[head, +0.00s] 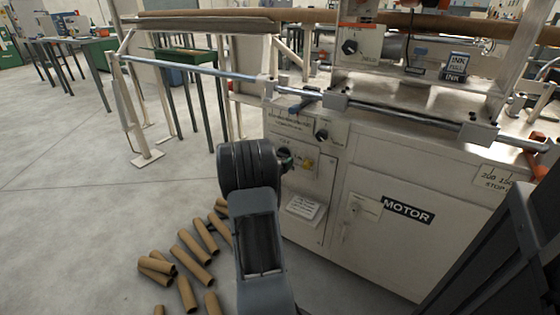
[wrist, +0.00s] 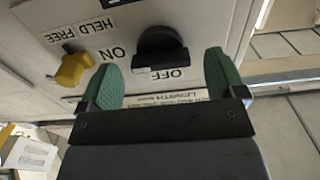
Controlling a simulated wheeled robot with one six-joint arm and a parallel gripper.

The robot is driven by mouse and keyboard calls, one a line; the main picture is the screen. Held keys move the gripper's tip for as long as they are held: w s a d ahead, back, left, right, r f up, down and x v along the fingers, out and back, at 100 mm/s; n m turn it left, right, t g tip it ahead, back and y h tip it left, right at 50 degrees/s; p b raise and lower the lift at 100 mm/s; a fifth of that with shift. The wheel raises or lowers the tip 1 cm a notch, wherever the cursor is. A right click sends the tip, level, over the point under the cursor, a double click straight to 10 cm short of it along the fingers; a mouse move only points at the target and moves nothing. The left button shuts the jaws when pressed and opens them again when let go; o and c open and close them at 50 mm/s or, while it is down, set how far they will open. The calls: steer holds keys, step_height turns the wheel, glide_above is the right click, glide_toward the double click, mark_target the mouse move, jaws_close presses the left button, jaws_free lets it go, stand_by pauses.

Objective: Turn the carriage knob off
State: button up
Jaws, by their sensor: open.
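A black bar-shaped knob (wrist: 160,48) on the cream panel is in the wrist view, with ON and OFF printed beside it. The lettering appears upside down, with OFF just below the knob and ON to its left. No carriage label is readable there. My gripper (wrist: 161,62) is open, with one green finger on each side of the knob and visible gaps between. In the head view my gripper (head: 287,163) is at the cabinet's left panel, largely hidden by my wrist. The dark knob (head: 284,154) beside it is partly covered.
A yellow knob (wrist: 73,68) marked HELD and FREE is close to the left finger; it also shows in the head view (head: 308,163). Another black knob (head: 321,135) is above right. Cardboard tubes (head: 191,247) lie on the floor. A steel rail (head: 400,115) crosses above the cabinet.

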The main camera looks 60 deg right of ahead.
steer(key=shift+d, duration=0.8)
steer(key=shift+c, duration=0.3)
steer(key=c, duration=0.9)
steer(key=shift+o, duration=0.2)
